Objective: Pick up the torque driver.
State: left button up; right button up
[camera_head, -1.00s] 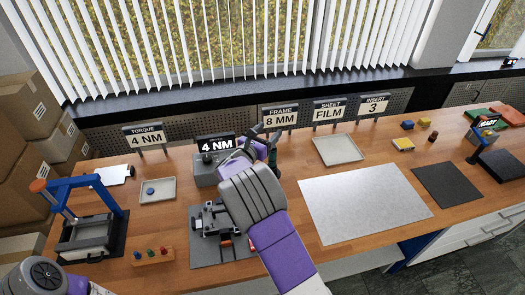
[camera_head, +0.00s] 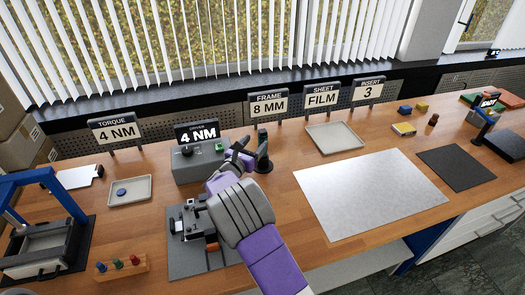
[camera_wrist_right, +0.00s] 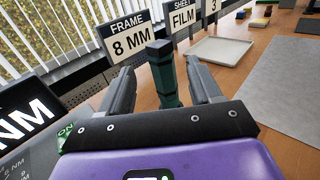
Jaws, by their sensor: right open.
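The torque driver (camera_head: 262,150) is a dark green and black tool. It stands upright in a small dark holder on the table, just right of the grey torque box with the "4 NM" display (camera_head: 197,133). My right gripper (camera_head: 248,154) is open beside the driver, its fingers pointing toward it. In the right wrist view the driver (camera_wrist_right: 162,72) shows between and beyond the two open fingers, and no grip on it shows. The driver's lower end is hidden by my gripper in that view. My left gripper is not in view.
A jig on a grey mat (camera_head: 179,263) lies below my right arm. A blue-framed press (camera_head: 27,177), a block of coloured pegs (camera_head: 134,264) and a small tray (camera_head: 146,188) are at left. A pale sheet (camera_head: 385,205) and an empty tray (camera_head: 350,146) lie at right. Sign cards stand behind.

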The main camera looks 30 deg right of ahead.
aim_at(261, 137)
jog(key=b+x, duration=0.1)
jog(key=x, duration=0.5)
jog(key=shift+d+f, duration=0.1)
jog(key=shift+f, duration=0.05)
jog(key=c, duration=1.1)
jog(key=shift+c, duration=0.2)
